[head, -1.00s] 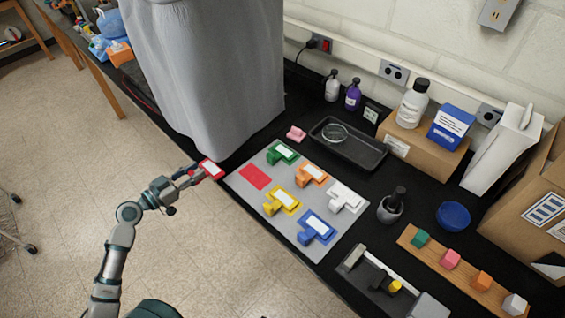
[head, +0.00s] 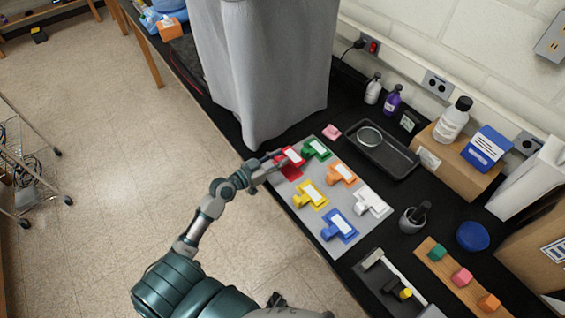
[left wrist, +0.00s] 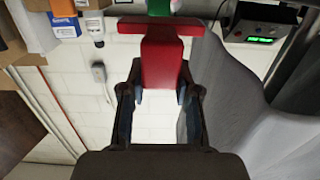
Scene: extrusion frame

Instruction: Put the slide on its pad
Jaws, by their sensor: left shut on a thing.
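The red slide (head: 293,157), with a white label, is in my left gripper (head: 276,162) at the left side of the grey mat (head: 346,246). The slide is over or beside the red pad (head: 290,173), whose near part shows. I cannot tell whether they touch. In the left wrist view, the red slide (left wrist: 160,60) appears as a T-shaped block, its stem between the fingers of the left gripper (left wrist: 160,88). My right gripper is not in view.
Green (head: 316,149), orange (head: 341,174), yellow (head: 310,194), white (head: 371,201) and blue (head: 339,226) slides sit on the mat close by. A grey cloth-covered object (head: 262,70) stands just behind the red pad. A black tray (head: 395,158) lies to the right.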

